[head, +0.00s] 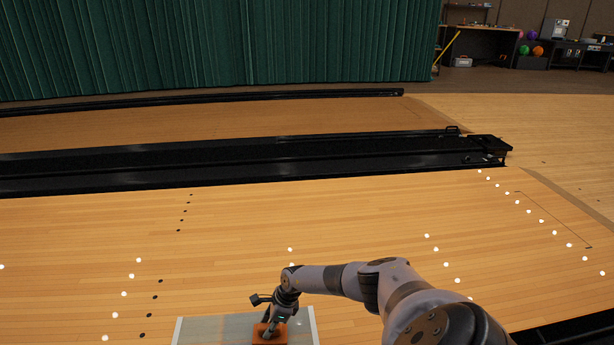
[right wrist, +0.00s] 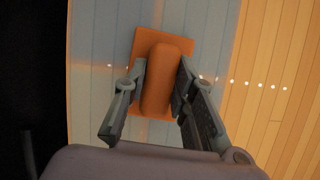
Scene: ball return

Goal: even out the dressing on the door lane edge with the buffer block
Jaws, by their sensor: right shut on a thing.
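The buffer block (head: 264,338) is an orange plate with a raised rounded grip. It lies on a pale grey, sheet-like patch of dressing (head: 215,328) at the bottom of the head view. My right gripper (head: 273,326) is shut on the block's grip from above. In the right wrist view the block (right wrist: 157,85) stands between the two fingers of the gripper (right wrist: 159,78), and the grey dressing (right wrist: 100,45) spreads on both sides of it. The near part of the patch is cut off by the head frame. My left gripper is not in view.
Bare lane boards (head: 60,235) with white and dark dots surround the patch. A long black ball return (head: 240,160) crosses behind, with another lane beyond it. A black strip (head: 570,333) lies at the lower right. A green curtain (head: 220,45) hangs at the back.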

